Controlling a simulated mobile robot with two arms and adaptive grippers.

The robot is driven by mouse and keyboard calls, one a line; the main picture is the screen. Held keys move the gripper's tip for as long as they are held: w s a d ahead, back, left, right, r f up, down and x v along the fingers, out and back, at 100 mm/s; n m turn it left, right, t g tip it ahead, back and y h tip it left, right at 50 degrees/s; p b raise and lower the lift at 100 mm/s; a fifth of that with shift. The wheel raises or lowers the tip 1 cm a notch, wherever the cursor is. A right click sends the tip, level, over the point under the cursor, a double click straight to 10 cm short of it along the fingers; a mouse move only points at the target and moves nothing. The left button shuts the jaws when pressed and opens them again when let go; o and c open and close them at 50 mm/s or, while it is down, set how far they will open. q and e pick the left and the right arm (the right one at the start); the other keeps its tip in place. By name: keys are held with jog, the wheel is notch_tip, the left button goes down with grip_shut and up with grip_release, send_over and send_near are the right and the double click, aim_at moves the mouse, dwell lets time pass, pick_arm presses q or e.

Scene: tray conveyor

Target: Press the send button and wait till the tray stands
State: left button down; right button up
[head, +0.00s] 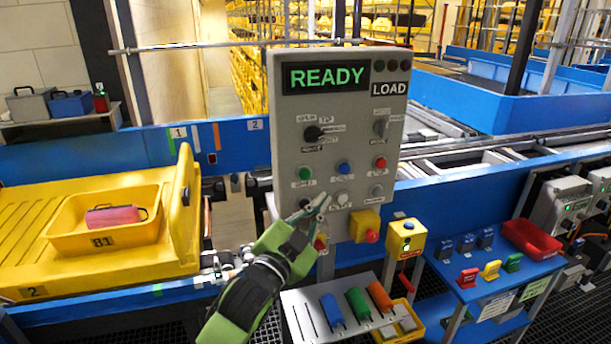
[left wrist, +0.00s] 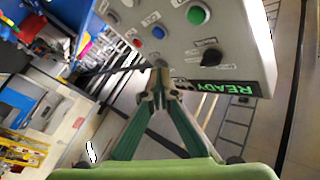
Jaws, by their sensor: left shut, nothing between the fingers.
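The grey control panel (head: 335,260) stands at the centre; its display (head: 326,77) reads READY in green. A green button (head: 305,174), a blue button (head: 345,168) and a red button (head: 379,163) sit in a row; their labels are too small to read surely. My left gripper (head: 316,209) is shut and empty, in front of the panel's lower part, below the green button. In the left wrist view, the shut fingertips (left wrist: 160,72) point at the panel, with the green button (left wrist: 198,14) beyond. A yellow tray (head: 62,242) marked 81 holds a pinkish-red item (head: 112,216).
The tray sits on a yellow carrier (head: 30,200) at left. A yellow box with a red knob (head: 372,235) is low on the panel. A blue side table (head: 478,290) with a red bin (head: 533,239) stands right. A sloped rack (head: 300,310) lies below my gripper.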

aim_at(305, 174)
pick_arm(q)
jog(key=shift+w, duration=0.1)
jog(key=shift+w+a+b, duration=0.45)
jog(key=shift+w, duration=0.9)
jog(key=shift+w+a+b, duration=0.4)
jog(key=shift+w+a, duration=0.05)
jog(key=shift+w, duration=0.95)
jog(key=shift+w+a+b, duration=0.45)
jog(key=shift+w, duration=0.9)
jog(key=shift+w, duration=0.1)
jog(key=shift+w+a, duration=0.15)
jog(key=shift+w, duration=0.15)
jog(key=shift+w+a, duration=0.15)
jog(key=shift+w, duration=0.35)
jog(key=shift+s, duration=0.1)
jog(key=shift+s+d+p, duration=0.25)
jog(key=shift+s+p, duration=0.15)
jog(key=shift+s, duration=0.4)
